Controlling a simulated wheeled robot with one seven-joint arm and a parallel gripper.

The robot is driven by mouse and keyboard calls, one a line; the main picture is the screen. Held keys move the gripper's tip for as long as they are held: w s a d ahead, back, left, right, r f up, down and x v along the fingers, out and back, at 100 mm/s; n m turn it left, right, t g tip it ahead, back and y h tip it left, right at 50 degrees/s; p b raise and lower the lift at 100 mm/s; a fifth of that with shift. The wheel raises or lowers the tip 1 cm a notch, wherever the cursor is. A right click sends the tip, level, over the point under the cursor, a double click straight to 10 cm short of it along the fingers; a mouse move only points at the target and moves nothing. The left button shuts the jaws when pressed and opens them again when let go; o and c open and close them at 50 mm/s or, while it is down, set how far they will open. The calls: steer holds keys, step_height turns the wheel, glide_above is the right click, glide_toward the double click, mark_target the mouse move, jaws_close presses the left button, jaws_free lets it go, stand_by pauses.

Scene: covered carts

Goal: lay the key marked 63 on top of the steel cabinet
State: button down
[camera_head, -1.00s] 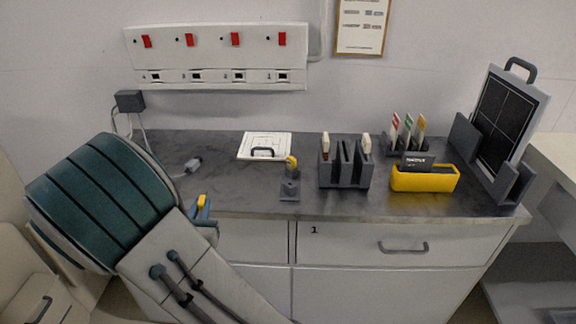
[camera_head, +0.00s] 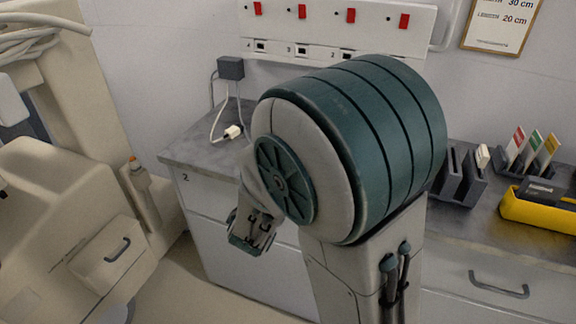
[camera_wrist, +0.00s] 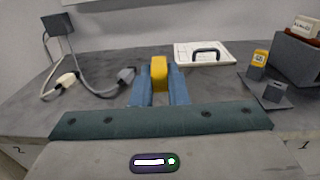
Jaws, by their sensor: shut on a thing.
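My gripper (camera_wrist: 159,88) is shut on a key with a yellow head (camera_wrist: 159,72), held between its blue fingers in the wrist view. No number can be read on the key. In the head view, the end of my arm (camera_head: 250,232) hangs in front of the left part of the counter, and the held key is not visible there. A second yellow-headed piece (camera_wrist: 260,60) stands in a dark holder (camera_wrist: 275,93) at the right of the wrist view. I cannot tell for sure which piece of furniture is the steel cabinet.
A dark-topped counter (camera_head: 190,148) has light fronts marked 1 and 2. On it lie cable plugs (camera_wrist: 66,80) and a white board with a handle (camera_wrist: 188,58). A yellow bin (camera_head: 535,212) stands right. A beige cart (camera_head: 60,190) is at left, with floor between.

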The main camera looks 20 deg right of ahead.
steer(key=w+f, duration=0.2)
steer(key=w, duration=0.1)
steer(key=w+a+f, duration=0.1)
steer(key=w+f, duration=0.1)
steer(key=w, duration=0.1)
steer(key=w+f, duration=0.2)
steer(key=w, duration=0.2)
steer(key=shift+w+a+f, duration=0.1)
steer(key=shift+a+f, duration=0.05)
steer(key=shift+a, duration=0.05)
steer(key=shift+w+f+b, duration=0.1)
steer(key=shift+f+b, duration=0.2)
steer(key=shift+f, duration=1.75)
steer(key=shift+f, duration=0.1)
steer(key=shift+f+b, duration=0.25)
steer(key=shift+b, duration=0.05)
steer(key=c, duration=1.4)
jaws_free()
steer(key=shift+c, duration=0.2)
